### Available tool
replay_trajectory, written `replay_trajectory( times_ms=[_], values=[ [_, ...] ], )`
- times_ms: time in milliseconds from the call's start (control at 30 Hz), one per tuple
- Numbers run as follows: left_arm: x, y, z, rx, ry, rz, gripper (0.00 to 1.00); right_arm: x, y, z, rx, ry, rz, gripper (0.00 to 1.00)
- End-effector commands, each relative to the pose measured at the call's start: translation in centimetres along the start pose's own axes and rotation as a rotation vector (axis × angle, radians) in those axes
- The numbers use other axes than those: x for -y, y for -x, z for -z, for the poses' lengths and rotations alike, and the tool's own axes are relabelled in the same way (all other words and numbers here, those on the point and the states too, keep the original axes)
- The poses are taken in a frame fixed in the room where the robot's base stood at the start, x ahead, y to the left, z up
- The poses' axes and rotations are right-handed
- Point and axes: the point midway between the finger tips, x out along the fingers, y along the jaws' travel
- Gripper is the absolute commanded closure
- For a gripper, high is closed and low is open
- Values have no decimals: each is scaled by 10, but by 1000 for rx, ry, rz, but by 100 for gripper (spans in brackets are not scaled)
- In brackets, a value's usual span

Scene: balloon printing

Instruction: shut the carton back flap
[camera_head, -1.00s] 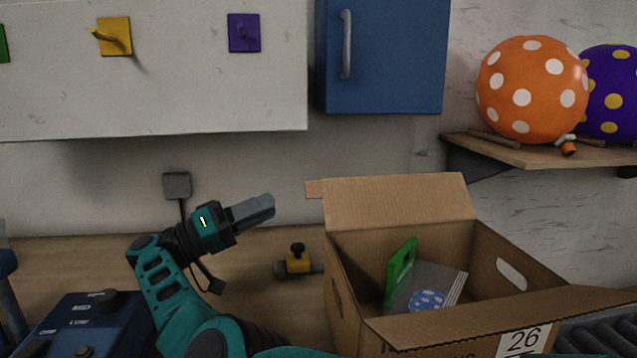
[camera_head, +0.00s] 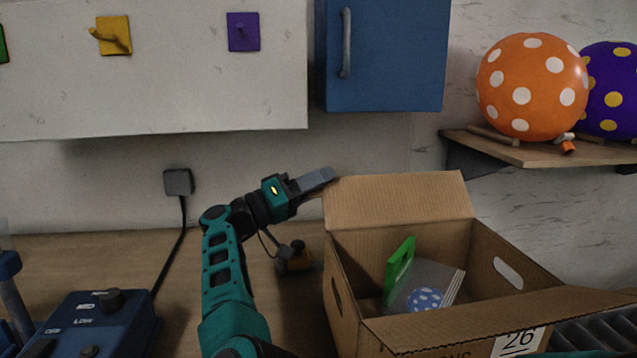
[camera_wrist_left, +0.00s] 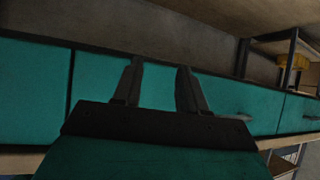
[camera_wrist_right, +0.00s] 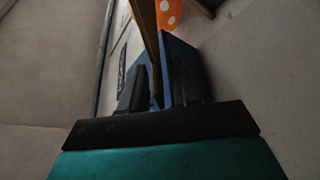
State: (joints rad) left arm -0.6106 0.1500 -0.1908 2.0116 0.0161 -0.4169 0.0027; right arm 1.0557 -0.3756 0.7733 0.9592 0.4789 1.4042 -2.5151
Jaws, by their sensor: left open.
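The open brown carton (camera_head: 345,285) stands on the table in the head view. Its back flap (camera_head: 400,200) stands up, tilted backward, with the front flap (camera_head: 500,318) also out. My right gripper (camera_head: 318,180) is at the back flap's upper left corner. In the right wrist view, a brown board edge (camera_wrist_right: 148,40), likely the flap, runs down between the open fingers (camera_wrist_right: 158,75); I cannot tell if they touch it. My left gripper (camera_wrist_left: 160,68) shows only in its own wrist view, open and empty, before a teal surface.
A blue control box (camera_head: 95,325) stands at lower left. A blue cabinet (camera_head: 390,55) hangs above; a balloon shelf (camera_head: 540,150) is at right.

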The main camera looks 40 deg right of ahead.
Motion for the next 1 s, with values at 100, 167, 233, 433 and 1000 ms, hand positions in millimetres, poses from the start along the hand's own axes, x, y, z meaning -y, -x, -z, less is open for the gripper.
replay_trajectory(
  times_ms=[100, 167, 233, 433, 1000],
  values=[
    [-1, 0, 0, -1, 0, -1, 58, 0, 0, 0, 0, 0, 0, 69],
    [-1, 0, 1, -2, 0, -2, 58, 0, 0, 0, 0, 0, 0, 72],
    [-1, 0, 1, -3, 0, -2, 58, 0, 0, 0, 0, 0, 0, 79],
    [-1, 0, 2, -5, 0, -3, 58, 0, 0, 0, 0, 0, 0, 98],
    [-2, -1, 4, -8, 4, -3, 58, 0, 1, 0, 0, -1, 0, 100]
  ],
)
